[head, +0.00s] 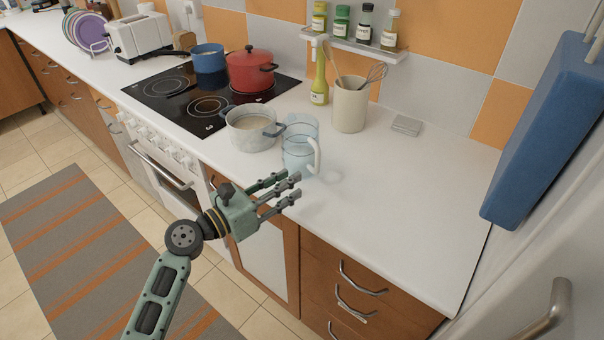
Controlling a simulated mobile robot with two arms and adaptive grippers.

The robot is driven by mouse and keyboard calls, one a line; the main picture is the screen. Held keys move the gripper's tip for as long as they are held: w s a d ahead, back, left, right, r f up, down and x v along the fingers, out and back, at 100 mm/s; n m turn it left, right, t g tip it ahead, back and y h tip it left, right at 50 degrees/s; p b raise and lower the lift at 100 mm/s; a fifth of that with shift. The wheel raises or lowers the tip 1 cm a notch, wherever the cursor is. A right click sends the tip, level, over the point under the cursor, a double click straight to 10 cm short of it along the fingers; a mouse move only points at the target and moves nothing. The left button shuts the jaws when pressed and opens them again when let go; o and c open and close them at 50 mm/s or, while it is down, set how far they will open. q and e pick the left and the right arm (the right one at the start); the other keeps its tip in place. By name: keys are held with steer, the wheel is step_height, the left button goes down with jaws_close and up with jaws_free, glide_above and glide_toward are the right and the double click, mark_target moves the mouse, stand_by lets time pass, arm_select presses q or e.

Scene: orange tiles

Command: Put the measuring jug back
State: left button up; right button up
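The measuring jug (299,156) is clear bluish plastic with a white handle on its right side. It stands upright on the white counter, just right of a light pot (253,130). My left gripper (287,192) is in front of the jug, toward the counter's front edge. Its fingers are spread apart and nothing is between them. The fingers appear close to the jug's base, but I cannot tell whether they touch it. My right gripper is not in view.
A utensil crock (349,106) and an oil bottle (319,84) stand behind the jug. The hob (165,98) holds a red pot (250,71) and a blue pan (208,60). A spice shelf (355,46) is on the wall. The counter's right part (410,190) is clear.

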arm_select(q)
steer(key=shift+v, duration=1.75)
steer(key=s+a+f+m+g+y, duration=0.1)
steer(key=s+a+f+m+y, duration=0.4)
steer(key=f, duration=0.8)
steer(key=s+a+f+m+g+y, duration=0.1)
steer(key=s+f+m+y, duration=0.15)
steer(key=f+m, duration=0.8)
steer(key=s+a+f+m+g+y, duration=0.25)
steer(key=s+f, duration=0.25)
steer(key=f, duration=1.1)
steer(key=s+a+f+m+g+y, duration=0.1)
steer(key=s+a+f+m+g, duration=0.15)
steer(key=s+f, duration=0.6)
steer(key=s+a+f+m+g+y, duration=0.1)
steer(key=s+f+m, duration=0.3)
steer(key=s+f, duration=0.45)
steer(key=s+a+f+m+g, duration=0.1)
steer(key=s+f+m, duration=0.1)
steer(key=s, duration=0.7)
steer(key=s+a+f+m+g+y, duration=0.1)
steer(key=s+f+m+g, duration=0.1)
steer(key=s, duration=0.8)
steer(key=shift+s+a+f+m, duration=0.15)
steer(key=shift+s+a+m, duration=0.05)
steer(key=shift+s+m, duration=0.15)
